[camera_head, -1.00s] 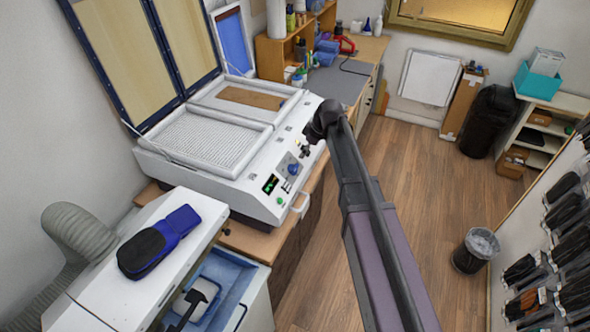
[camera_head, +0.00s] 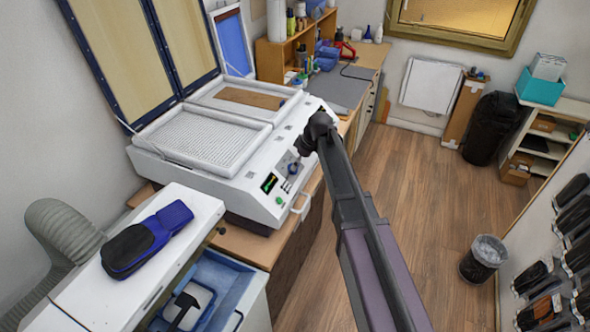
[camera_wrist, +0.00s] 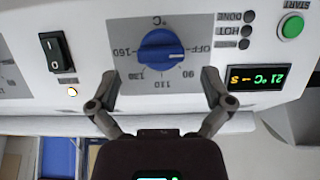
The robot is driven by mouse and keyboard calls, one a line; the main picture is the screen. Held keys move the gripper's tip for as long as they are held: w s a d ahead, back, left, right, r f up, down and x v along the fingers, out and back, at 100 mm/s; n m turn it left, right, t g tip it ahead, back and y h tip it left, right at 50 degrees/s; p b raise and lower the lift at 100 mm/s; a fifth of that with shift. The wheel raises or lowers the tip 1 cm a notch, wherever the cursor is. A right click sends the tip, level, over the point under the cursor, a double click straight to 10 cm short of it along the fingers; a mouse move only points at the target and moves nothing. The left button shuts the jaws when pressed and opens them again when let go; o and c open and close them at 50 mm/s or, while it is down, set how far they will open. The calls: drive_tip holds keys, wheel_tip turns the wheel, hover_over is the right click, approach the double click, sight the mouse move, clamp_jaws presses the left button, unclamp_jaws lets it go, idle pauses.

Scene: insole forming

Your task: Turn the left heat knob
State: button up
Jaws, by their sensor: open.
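The blue heat knob (camera_wrist: 160,50) sits on a grey dial plate, upside down in the wrist view. Its white mark points right, towards OFF. My gripper (camera_wrist: 160,82) is open, with one finger on each side below the knob and nothing between the tips. The fingers appear apart from the knob. In the head view my gripper (camera_head: 302,150) is at the front panel of the white forming machine (camera_head: 240,185), close to the knob, which is small and partly hidden there.
A black rocker switch (camera_wrist: 55,52), a lit orange lamp, a green START button (camera_wrist: 292,26) and a display (camera_wrist: 257,77) reading 21 °C are near the knob.

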drive_tip(key=shift+b+x, duration=0.7)
drive_tip(key=shift+x, duration=0.3)
drive_tip(key=c, duration=1.1)
